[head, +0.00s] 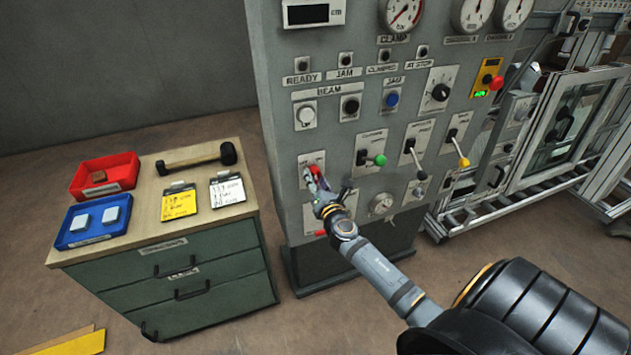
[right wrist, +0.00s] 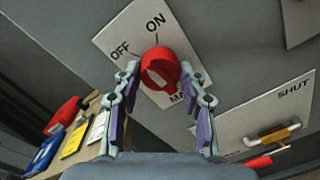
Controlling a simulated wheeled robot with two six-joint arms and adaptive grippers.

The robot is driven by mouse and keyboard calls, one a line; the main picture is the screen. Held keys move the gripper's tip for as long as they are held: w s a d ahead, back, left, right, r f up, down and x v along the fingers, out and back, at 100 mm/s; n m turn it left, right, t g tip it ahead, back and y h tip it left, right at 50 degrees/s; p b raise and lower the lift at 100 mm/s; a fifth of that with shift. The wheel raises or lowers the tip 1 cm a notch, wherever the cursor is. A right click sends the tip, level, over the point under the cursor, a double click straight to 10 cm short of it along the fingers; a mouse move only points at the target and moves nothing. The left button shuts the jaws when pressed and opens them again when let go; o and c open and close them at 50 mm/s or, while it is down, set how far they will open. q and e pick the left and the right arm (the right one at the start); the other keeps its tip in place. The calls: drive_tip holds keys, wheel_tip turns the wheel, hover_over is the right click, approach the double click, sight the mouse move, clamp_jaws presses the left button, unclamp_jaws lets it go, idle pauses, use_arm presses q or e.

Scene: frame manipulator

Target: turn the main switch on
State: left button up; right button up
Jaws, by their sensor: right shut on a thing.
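The main switch is a red rotary knob (right wrist: 160,70) on a light plate with OFF and ON printed above it in the right wrist view. In the head view the red knob (head: 316,171) shows at the left of the grey panel, partly covered by my gripper. My right gripper (right wrist: 162,76) is shut on the knob, one finger on each side of it. It also shows in the head view (head: 317,182) at the panel face. A pale mark shows on the knob, but which label it points to I cannot tell. My left gripper is not in view.
Right of the switch are a green-tipped lever (head: 379,160), a black-tipped lever (head: 421,175) and a yellow-tipped lever (head: 463,162). A drawer cabinet (head: 150,215) with red and blue trays stands left of the panel.

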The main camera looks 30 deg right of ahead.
drive_tip(key=m+b, duration=0.1)
drive_tip(key=m, duration=0.2)
drive_tip(key=shift+m, duration=0.3)
drive_tip(key=shift+m+b, duration=0.55)
drive_tip(key=shift+m, duration=1.15)
drive_tip(key=o, duration=1.1)
drive_tip(key=shift+o, duration=0.2)
